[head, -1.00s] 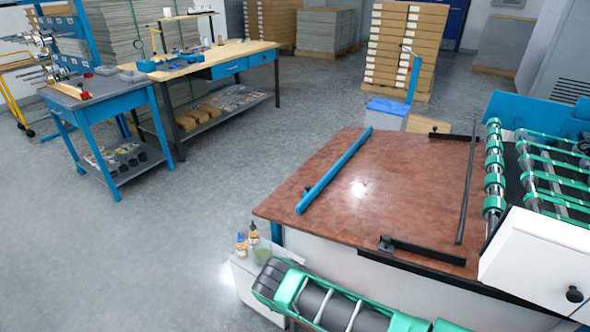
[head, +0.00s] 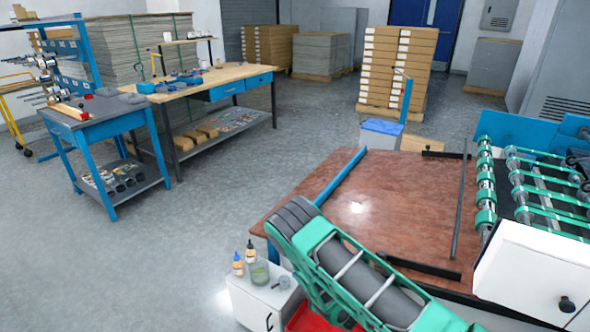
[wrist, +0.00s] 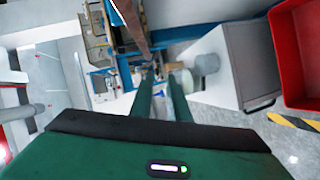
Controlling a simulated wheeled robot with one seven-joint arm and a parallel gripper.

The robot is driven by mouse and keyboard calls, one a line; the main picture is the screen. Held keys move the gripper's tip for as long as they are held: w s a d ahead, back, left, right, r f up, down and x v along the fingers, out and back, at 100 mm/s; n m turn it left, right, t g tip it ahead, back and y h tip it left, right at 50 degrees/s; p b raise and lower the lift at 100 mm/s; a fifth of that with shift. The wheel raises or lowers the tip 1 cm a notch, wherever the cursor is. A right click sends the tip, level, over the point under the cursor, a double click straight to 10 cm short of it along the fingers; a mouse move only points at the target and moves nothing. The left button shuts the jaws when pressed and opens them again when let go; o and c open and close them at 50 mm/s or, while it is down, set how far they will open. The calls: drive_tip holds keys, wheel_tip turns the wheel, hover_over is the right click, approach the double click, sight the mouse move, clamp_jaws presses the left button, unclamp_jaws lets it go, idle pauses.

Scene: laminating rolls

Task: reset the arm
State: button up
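My arm (head: 345,265), with green frames and dark links, rises from the bottom edge in the head view. It covers the front left corner of the brown-topped table (head: 385,190). My gripper (wrist: 160,80) shows in the wrist view as two slim green fingers beyond a dark green housing. A narrow gap runs between the fingers, and I see nothing held in it. The gripper itself is not visible in the head view.
A white cabinet (head: 262,297) with two bottles and a glass jar stands left of my arm. A red bin (head: 305,318) is below the arm; it also shows in the wrist view (wrist: 300,55). Blue-legged benches (head: 105,128) stand far left. Open floor lies between.

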drive_tip(key=w+d+r+m+h, duration=0.35)
drive_tip(key=d+r+m, duration=0.2)
drive_tip(key=r, duration=0.25)
drive_tip(key=w+d+r+m+h, duration=0.35)
drive_tip(key=w+d+r, duration=0.2)
drive_tip(key=r, duration=0.35)
drive_tip(key=s+d+r+m+g+h, duration=0.1)
drive_tip(key=s+d+r+m+g, duration=0.1)
drive_tip(key=s+d+r+m, duration=0.4)
drive_tip(key=s+d+r+m+g+h, duration=0.15)
drive_tip(key=d+r, duration=0.25)
drive_tip(key=r, duration=0.4)
drive_tip(key=s+d+r+m+g, duration=0.2)
drive_tip(key=s+r, duration=0.2)
drive_tip(key=s, duration=0.5)
drive_tip(key=s+d+r+m+g+y, duration=0.1)
drive_tip(key=s+d+r+m, duration=0.15)
drive_tip(key=s+r, duration=0.45)
drive_tip(key=s+d+r+m+g, duration=0.1)
drive_tip(key=s+d+r+g, duration=0.15)
drive_tip(key=s, duration=0.95)
drive_tip(key=s+d+f+m+g, duration=0.2)
drive_tip(key=s+d+m, duration=0.4)
drive_tip(key=s+d, duration=0.5)
drive_tip(key=s+g, duration=0.1)
drive_tip(key=s, duration=0.3)
drive_tip(key=shift+s+d, duration=0.15)
drive_tip(key=shift+s, duration=0.1)
drive_tip(key=shift+f, duration=0.1)
